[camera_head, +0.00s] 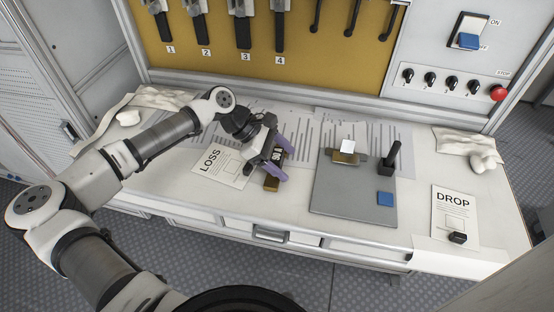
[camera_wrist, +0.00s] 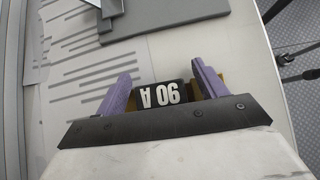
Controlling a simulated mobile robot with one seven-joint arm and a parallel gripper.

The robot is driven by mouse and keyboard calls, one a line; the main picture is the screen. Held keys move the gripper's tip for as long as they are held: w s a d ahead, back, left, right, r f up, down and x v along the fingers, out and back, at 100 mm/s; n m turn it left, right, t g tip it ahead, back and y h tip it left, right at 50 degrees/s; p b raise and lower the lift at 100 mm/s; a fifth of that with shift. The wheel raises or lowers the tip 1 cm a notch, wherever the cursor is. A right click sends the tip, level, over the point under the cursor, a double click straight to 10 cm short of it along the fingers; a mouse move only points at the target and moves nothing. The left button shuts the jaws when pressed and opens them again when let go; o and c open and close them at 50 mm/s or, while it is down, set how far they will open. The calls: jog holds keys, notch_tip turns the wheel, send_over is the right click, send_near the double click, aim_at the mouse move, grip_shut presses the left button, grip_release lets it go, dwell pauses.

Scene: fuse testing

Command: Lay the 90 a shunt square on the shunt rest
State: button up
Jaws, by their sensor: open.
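The 90 A shunt is a black block with a white "90 A" label (camera_wrist: 160,97) and brass-coloured ends. It lies on the white bench beside the LOSS sheet; its label also shows in the head view (camera_head: 277,154), with a brass end below. My gripper (camera_head: 277,163) is open, its purple fingers on either side of the shunt; in the wrist view (camera_wrist: 161,78) small gaps seem to remain. A grey board (camera_head: 337,195) to the right bears a brass-coloured block with a white card (camera_head: 346,152). I cannot tell for certain which part is the shunt rest.
The LOSS sheet (camera_head: 222,168) lies left of my gripper. A DROP sheet (camera_head: 455,208) with a small dark block lies at the right. Bare bench lies between gripper and board.

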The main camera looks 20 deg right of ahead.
jog(key=shift+c, duration=0.4)
jog(key=c, duration=1.2)
jog(key=shift+c, duration=0.5)
jog(key=shift+r, duration=0.15)
